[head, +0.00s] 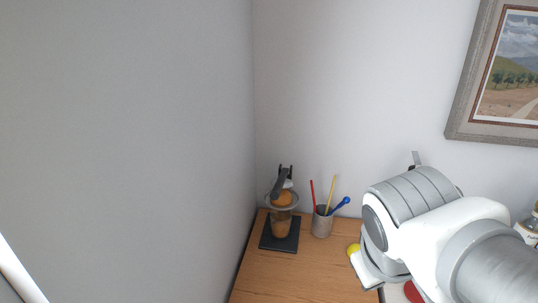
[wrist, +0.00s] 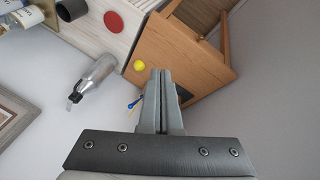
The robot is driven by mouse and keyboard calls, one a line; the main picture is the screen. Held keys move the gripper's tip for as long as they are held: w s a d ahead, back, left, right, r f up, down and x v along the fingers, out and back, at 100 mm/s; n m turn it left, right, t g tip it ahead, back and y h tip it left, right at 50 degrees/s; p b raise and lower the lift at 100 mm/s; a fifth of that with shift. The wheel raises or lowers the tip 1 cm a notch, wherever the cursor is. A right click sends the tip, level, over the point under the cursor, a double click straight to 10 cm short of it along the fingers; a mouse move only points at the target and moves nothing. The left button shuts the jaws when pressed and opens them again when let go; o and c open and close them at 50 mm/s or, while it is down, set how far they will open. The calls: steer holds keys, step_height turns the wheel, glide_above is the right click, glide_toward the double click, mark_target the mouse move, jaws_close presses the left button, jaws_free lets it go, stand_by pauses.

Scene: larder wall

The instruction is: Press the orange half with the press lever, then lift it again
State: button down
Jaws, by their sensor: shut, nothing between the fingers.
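The press stands on a dark base (head: 266,240) at the left end of the wooden counter in the head view. Its grey lever (head: 280,184) slants just above the orange half (head: 283,199); whether they touch is too small to tell. The orange half sits in a pale bowl, with a glass of orange juice (head: 281,229) below it. In the wrist view my gripper (wrist: 161,72) is shut and empty, and its fingers cover most of the press, leaving part of a dark base (wrist: 184,94) showing. In the head view my arm is at the right, apart from the press.
A grey cup (head: 321,226) with red, yellow and blue utensils stands right of the press. A yellow ball-like object (head: 353,248) lies near my arm. The front counter (head: 300,275) is clear.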

steer(key=w+f+n+t+h+b, duration=0.4)
steer(key=w+f+n+h+b, duration=0.3)
steer(key=w+f+n+b, duration=0.55)
steer(key=w+a+f+n+t+y+b, duration=0.1)
steer(key=w+a+n+t+y+b, duration=0.25)
steer(key=a+n, duration=0.5)
steer(key=w+a+n+t+y+b, duration=0.25)
steer(key=a+n+t, duration=0.35)
steer(key=a, duration=0.4)
steer(key=n+p, duration=0.1)
glide_toward(281, 183)
steer(key=w+f, duration=0.1)
steer(key=w+f+g, duration=0.1)
steer(key=w, duration=0.1)
steer(key=shift+a+h, duration=0.4)
